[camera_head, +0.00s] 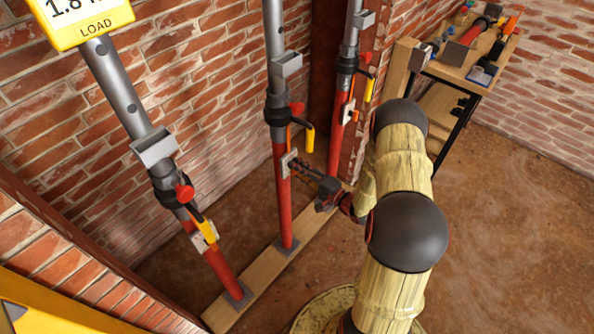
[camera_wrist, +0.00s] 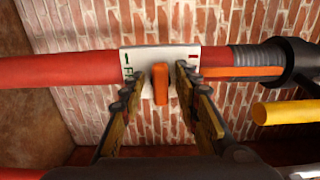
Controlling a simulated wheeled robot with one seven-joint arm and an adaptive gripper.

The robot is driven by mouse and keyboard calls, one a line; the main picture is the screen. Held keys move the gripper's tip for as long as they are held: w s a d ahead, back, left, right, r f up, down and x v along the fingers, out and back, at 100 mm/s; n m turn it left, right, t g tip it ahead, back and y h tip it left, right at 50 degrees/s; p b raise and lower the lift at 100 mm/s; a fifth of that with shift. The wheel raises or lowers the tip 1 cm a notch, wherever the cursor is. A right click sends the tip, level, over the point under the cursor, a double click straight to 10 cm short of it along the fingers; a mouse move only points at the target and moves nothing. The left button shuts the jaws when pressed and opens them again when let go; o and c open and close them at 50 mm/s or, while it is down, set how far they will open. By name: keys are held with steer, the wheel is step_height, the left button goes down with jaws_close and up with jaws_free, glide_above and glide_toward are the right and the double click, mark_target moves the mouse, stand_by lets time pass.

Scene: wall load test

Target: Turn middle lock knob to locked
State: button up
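The middle prop's red tube (camera_head: 283,205) stands on a wooden sill board. Its pale lock plate (camera_head: 288,164) is partly covered by my gripper (camera_head: 297,168) in the head view. The wrist view shows the plate (camera_wrist: 145,54) with an orange lock knob (camera_wrist: 160,84) standing crosswise to the tube. Green marks lie at the plate's left end and a red mark at its right; I cannot read them surely. My gripper (camera_wrist: 159,85) is open, with one finger on each side of the knob and visible gaps between.
A yellow handle (camera_head: 310,140) hangs beside the collar above the plate. Similar props stand left (camera_head: 215,255) and right (camera_head: 338,125). A yellow load display (camera_head: 90,15) is at top left. A tool bench (camera_head: 455,65) stands at back right. Brick wall lies behind.

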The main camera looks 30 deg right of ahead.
steer(key=shift+w, duration=0.1)
steer(key=shift+c, duration=0.9)
jaws_close()
